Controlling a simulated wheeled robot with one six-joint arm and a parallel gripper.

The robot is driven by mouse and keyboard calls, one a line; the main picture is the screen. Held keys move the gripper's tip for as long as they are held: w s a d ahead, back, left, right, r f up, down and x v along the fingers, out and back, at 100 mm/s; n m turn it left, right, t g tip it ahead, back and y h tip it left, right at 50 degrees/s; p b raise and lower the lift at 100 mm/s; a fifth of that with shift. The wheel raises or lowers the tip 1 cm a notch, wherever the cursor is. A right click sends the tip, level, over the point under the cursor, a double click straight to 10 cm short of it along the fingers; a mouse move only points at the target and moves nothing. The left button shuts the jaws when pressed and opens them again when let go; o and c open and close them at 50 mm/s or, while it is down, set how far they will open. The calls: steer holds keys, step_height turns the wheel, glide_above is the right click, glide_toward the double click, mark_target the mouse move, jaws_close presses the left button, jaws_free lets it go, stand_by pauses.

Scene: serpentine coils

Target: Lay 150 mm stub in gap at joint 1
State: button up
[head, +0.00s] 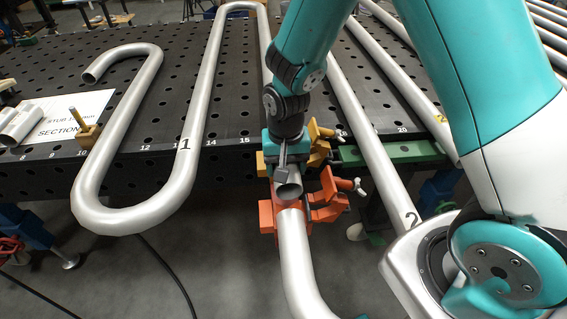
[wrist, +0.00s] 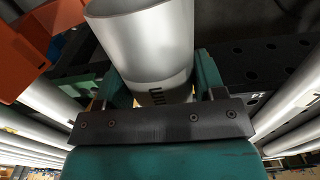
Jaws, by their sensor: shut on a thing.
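My gripper (head: 287,158) points down at the table's front edge. It is shut on a short silver pipe stub, whose open end (head: 289,187) shows just below the jaws. In the wrist view the stub (wrist: 148,45) sits between the jaws with dark marking on its side. Below the stub in the head view, a coil pipe (head: 293,245) runs toward me through an orange clamp (head: 328,197). A yellow clamp (head: 317,140) stands behind it. My wrist hides the far pipe end and most of the gap, so I cannot tell whether the stub touches either pipe.
A perforated black table (head: 130,110) carries the coil, with a leg marked 1 (head: 187,125) at left and one marked 2 (head: 385,165) at right. Several short tubes (head: 20,122) lie by a white sheet (head: 75,112). A green bar (head: 400,152) lies at right.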

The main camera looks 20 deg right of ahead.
steer(key=shift+f, duration=0.55)
steer(key=shift+s+a, duration=0.1)
steer(key=shift+s, duration=0.1)
steer(key=shift+f+b, duration=0.2)
steer(key=shift+b, duration=0.1)
steer(key=shift+f+b, duration=0.85)
steer(key=shift+f, duration=0.35)
steer(key=shift+f, duration=0.1)
steer(key=shift+f+b, duration=0.4)
steer(key=shift+f, duration=0.15)
steer(key=shift+w, duration=0.35)
stand_by(0.4)
steer(key=o, duration=1.3)
steer(key=shift+c, duration=0.2)
